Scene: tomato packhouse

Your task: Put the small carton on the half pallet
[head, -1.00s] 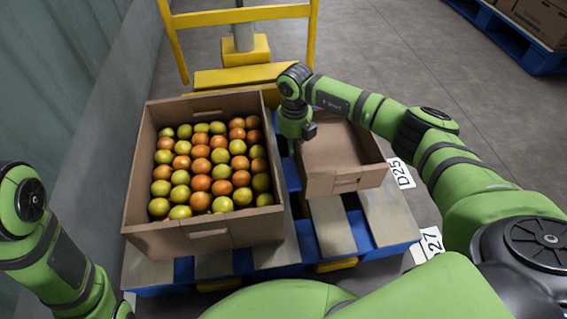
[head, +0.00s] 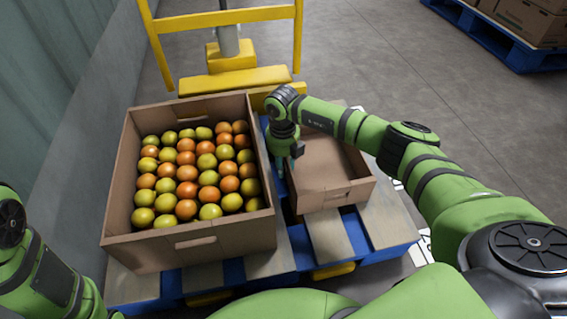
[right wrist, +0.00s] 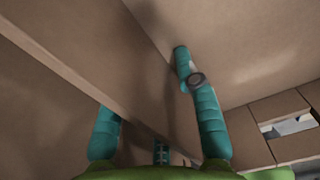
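The small carton (head: 334,192) is an open, empty brown box. It appears to rest on the right part of the half pallet (head: 386,228), which has wooden slats on a blue frame. My right gripper (head: 291,155) points down at the carton's left wall. In the right wrist view its teal fingers (right wrist: 160,125) straddle a cardboard wall (right wrist: 110,85), one inside the carton and another partly hidden behind the wall. They look spread, with a gap beside the inner finger. My left gripper is out of view; only its arm shows at lower left.
A large carton (head: 190,243) of red and green tomatoes fills the pallet's left part, close beside the small carton. A yellow frame (head: 226,82) stands behind. A wall (head: 75,135) runs along the left. Another blue pallet (head: 490,38) with boxes stands at upper right.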

